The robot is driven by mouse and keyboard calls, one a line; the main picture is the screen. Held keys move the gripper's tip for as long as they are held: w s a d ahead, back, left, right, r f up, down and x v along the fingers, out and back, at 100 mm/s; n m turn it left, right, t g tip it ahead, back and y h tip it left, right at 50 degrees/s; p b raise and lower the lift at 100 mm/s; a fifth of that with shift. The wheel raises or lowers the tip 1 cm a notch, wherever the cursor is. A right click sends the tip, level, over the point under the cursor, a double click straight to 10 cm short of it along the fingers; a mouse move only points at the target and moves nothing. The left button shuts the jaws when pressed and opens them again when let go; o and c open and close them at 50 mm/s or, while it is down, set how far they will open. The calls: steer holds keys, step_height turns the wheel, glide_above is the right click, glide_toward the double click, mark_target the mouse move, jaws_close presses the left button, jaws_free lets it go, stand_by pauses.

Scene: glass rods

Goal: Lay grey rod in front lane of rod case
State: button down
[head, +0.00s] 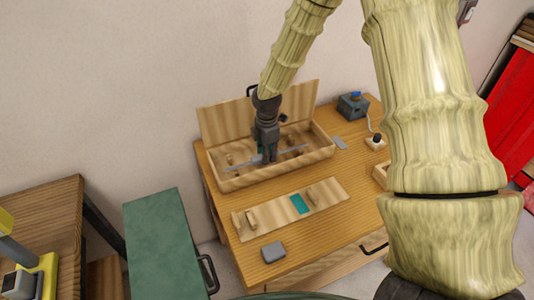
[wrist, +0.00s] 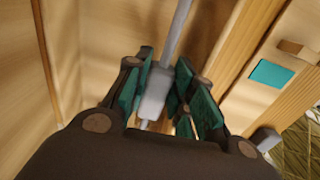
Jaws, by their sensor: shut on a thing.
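The rod case (head: 235,183) is a long, shallow wooden box on the desk, and its lid (head: 225,118) stands open at the back. The grey rod (head: 294,149) lies lengthwise across the case opening in the head view. In the wrist view the rod (wrist: 178,30) runs away from me, with a thicker grey block (wrist: 156,92) on it. My gripper (head: 268,157) points down into the case. In the wrist view my gripper (wrist: 165,95) has its teal-padded fingers shut around the thick block. I cannot tell whether the rod touches the case's supports, or which lane it is over.
A wooden board (head: 265,215) with two upright pieces and a teal patch (head: 300,203) lies in front of the case. A grey block (head: 273,252) sits near the desk's front. A dark device (head: 352,106) stands at the back right. A green cabinet (head: 165,240) stands left.

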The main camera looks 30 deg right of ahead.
steer(key=shift+d+f, duration=0.1)
steer(key=shift+f, duration=0.9)
stand_by(1.2)
steer(key=c, duration=1.1)
jaws_free()
step_height(320, 180, up, 12)
